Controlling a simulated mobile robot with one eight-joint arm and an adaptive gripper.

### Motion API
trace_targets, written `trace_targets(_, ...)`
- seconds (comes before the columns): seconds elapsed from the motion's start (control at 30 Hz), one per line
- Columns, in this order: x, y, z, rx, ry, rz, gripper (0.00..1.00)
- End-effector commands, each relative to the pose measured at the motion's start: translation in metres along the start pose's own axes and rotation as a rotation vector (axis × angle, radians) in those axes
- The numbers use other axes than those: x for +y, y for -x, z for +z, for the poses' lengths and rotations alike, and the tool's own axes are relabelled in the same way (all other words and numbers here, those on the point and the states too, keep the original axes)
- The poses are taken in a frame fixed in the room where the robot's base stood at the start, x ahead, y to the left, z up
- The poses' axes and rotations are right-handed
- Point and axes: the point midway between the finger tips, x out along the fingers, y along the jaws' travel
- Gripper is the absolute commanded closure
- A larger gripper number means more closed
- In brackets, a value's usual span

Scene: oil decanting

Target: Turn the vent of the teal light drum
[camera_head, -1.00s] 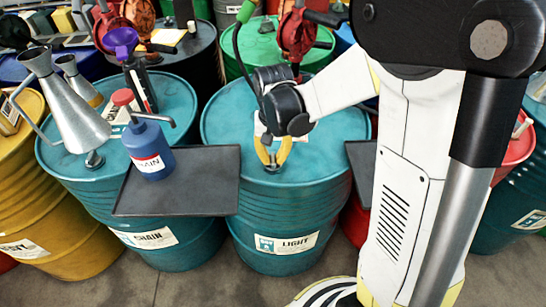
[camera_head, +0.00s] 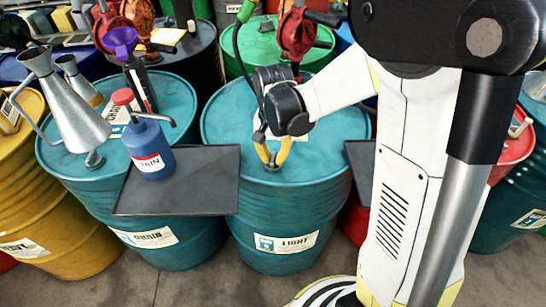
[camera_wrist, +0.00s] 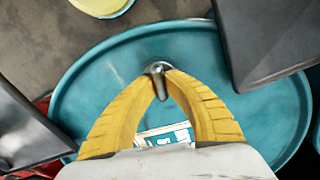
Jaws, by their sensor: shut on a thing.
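The teal light drum (camera_head: 285,215) stands in the middle of the head view, with a white LIGHT label on its front. Its teal lid (camera_wrist: 85,95) fills much of the wrist view. My gripper (camera_head: 271,163) points down over the near part of the lid. Its yellow fingers are shut on the vent (camera_wrist: 158,68), a small grey metal fitting near the lid's rim. In the head view the vent is mostly hidden by the fingers. A white label on the lid shows partly between the fingers in the wrist view.
A dark tray (camera_head: 190,190) lies left of the drum, with a blue pump bottle (camera_head: 150,150) at its edge. Another dark tray (camera_head: 361,160) is close on the right. A green drum is behind.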

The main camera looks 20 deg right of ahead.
Motion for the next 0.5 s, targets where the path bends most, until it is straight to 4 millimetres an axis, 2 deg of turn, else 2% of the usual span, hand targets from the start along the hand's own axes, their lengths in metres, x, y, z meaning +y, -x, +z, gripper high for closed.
trace_targets(0.03,0.000,0.000,0.000,0.000,0.000,0.000,0.78)
trace_targets(0.07,0.000,0.000,0.000,0.000,0.000,0.000,0.69)
trace_targets(0.1,0.000,0.000,0.000,0.000,0.000,0.000,0.64)
trace_targets(0.37,0.000,0.000,0.000,0.000,0.001,0.000,0.64)
trace_targets(0.5,0.000,0.010,0.000,0.000,0.001,0.000,0.64)
